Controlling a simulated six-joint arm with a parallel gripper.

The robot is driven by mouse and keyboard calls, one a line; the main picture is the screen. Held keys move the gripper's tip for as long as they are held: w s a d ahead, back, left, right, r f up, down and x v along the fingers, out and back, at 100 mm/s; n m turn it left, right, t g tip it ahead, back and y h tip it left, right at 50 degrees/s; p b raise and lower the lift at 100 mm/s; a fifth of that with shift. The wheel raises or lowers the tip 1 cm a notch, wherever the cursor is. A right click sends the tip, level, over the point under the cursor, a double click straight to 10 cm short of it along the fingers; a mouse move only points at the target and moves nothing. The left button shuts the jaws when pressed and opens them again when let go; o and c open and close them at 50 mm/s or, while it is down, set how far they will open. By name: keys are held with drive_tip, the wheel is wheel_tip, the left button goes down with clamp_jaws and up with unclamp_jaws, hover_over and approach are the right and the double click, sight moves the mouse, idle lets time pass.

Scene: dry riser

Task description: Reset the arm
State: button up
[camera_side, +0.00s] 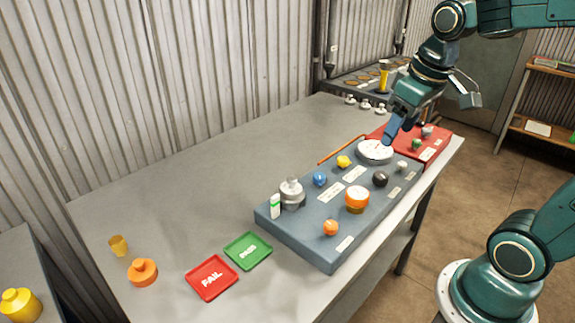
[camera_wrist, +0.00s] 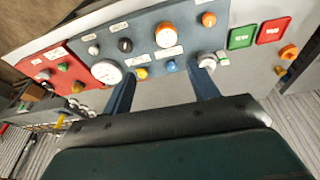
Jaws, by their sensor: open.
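My gripper (camera_side: 391,132) is above the far end of the blue-grey panel (camera_side: 290,237), close over the round white gauge (camera_side: 375,150) in the side view. In the wrist view its two fingers are spread apart with nothing held between them (camera_wrist: 163,78). The wrist view shows the panel beyond the fingertips, with the white gauge (camera_wrist: 106,72) left of the left finger. Whether the fingers touch the panel cannot be told.
The panel carries an orange knob (camera_side: 357,199) and several smaller knobs. A red panel (camera_side: 432,150) adjoins its far end. Green PASS (camera_side: 248,251) and red FAIL (camera_side: 212,277) plates lie nearer on the table. The table's left middle (camera_side: 190,190) is clear, with a corrugated wall behind.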

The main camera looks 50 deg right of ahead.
drive_tip(key=s+a+t, duration=0.2)
drive_tip(key=s+a, duration=0.4)
drive_tip(key=s, duration=0.1)
drive_tip(key=shift+s+n+t+y, duration=0.3)
drive_tip(key=shift+s+n, duration=0.05)
drive_tip(key=shift+n, duration=0.05)
